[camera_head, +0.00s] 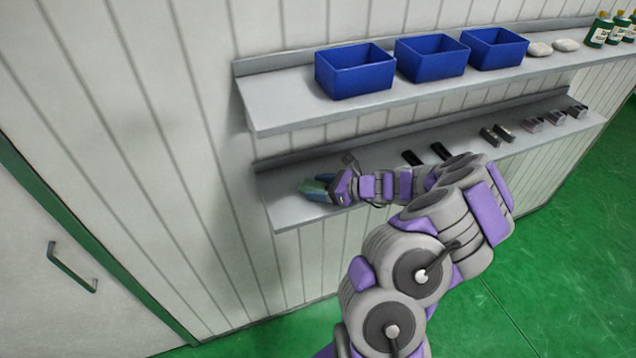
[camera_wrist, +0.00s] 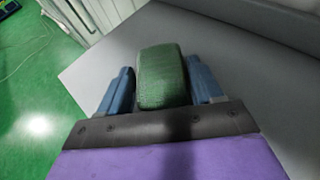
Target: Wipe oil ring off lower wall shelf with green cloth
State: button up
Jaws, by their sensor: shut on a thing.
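The lower wall shelf (camera_head: 292,211) is a grey metal ledge on the white ribbed wall. It also shows in the wrist view (camera_wrist: 240,50). My gripper (camera_head: 318,189) is over the left end of this shelf. In the wrist view its blue fingers are shut on the folded green cloth (camera_wrist: 163,76). The cloth sits between the fingers and extends beyond them. I cannot tell whether it touches the shelf. I see no oil ring on the bare shelf surface in either view; my gripper and arm hide part of it.
Several dark and grey blocks (camera_head: 497,134) stand on the lower shelf, the black ones beside my forearm. The upper shelf (camera_head: 280,105) overhangs above, with blue bins (camera_head: 354,71), pale stones (camera_head: 540,49) and green bottles (camera_head: 598,31). A door handle (camera_head: 72,268) is at left.

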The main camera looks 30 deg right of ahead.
jog(key=shift+s+a+f, duration=0.1)
jog(key=shift+s+a, duration=0.1)
jog(key=shift+s, duration=0.7)
jog(key=shift+s+a+f, duration=0.1)
jog(key=shift+s+a, duration=0.05)
jog(key=shift+s, duration=0.75)
jog(key=shift+r, duration=3.1)
jog(key=shift+r, duration=0.1)
jog(key=shift+r, duration=1.4)
jog(key=shift+d, duration=0.1)
